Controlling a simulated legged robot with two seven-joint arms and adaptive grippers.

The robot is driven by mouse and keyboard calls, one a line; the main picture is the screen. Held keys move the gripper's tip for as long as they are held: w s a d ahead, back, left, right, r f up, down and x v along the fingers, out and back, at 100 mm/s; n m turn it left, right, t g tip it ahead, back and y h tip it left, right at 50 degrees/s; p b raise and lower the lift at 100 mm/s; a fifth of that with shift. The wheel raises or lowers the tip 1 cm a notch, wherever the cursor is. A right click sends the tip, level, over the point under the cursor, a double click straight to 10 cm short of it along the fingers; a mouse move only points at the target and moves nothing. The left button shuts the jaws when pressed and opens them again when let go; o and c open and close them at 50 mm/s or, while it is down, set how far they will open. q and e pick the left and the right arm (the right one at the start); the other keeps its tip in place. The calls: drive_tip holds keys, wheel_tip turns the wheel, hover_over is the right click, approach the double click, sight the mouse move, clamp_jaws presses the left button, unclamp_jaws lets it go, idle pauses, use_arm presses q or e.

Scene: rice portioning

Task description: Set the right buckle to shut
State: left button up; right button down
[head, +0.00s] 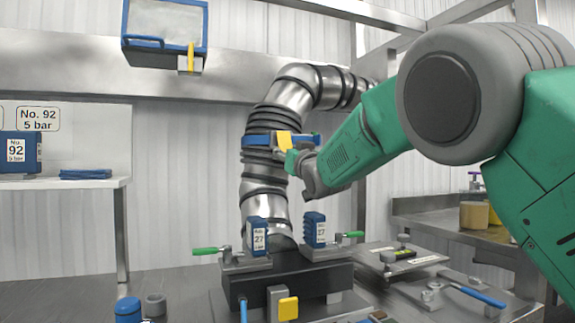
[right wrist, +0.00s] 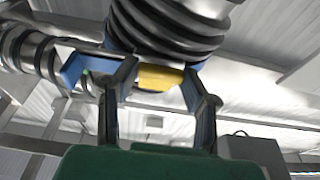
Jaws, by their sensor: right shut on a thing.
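A blue band (head: 260,140) with a yellow buckle (head: 284,139) goes round the ribbed dark collar of a bent steel pipe (head: 290,98). My right gripper (head: 294,158) is at the band's front, shut on the yellow buckle, which also shows between the two fingers in the right wrist view (right wrist: 160,77). How far the buckle is closed cannot be told. Below, two toggle clamps with green handles, a left one (head: 206,251) and a right one (head: 350,235), flank the pipe's foot. My left gripper is not in view.
Blue blocks marked 27 stand by the clamps, one left (head: 257,236) and one right (head: 315,230). A yellow block (head: 288,308) is on the dark base's front. A blue-framed box (head: 165,30) hangs above left. A shelf (head: 60,184) holds blue items. A side table (head: 455,232) stands right.

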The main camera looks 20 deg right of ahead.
drive_tip(key=shift+w+f, duration=0.15)
drive_tip(key=shift+f, duration=0.45)
drive_tip(key=c, duration=1.3)
unclamp_jaws()
drive_tip(key=o, duration=0.3)
drive_tip(key=shift+w, duration=0.1)
drive_tip(key=shift+o, duration=0.2)
drive_tip(key=shift+w, duration=0.1)
drive_tip(key=s+r+v, duration=0.1)
drive_tip(key=r+v, duration=0.2)
drive_tip(key=v, duration=1.1)
drive_tip(key=shift+s+f, duration=0.15)
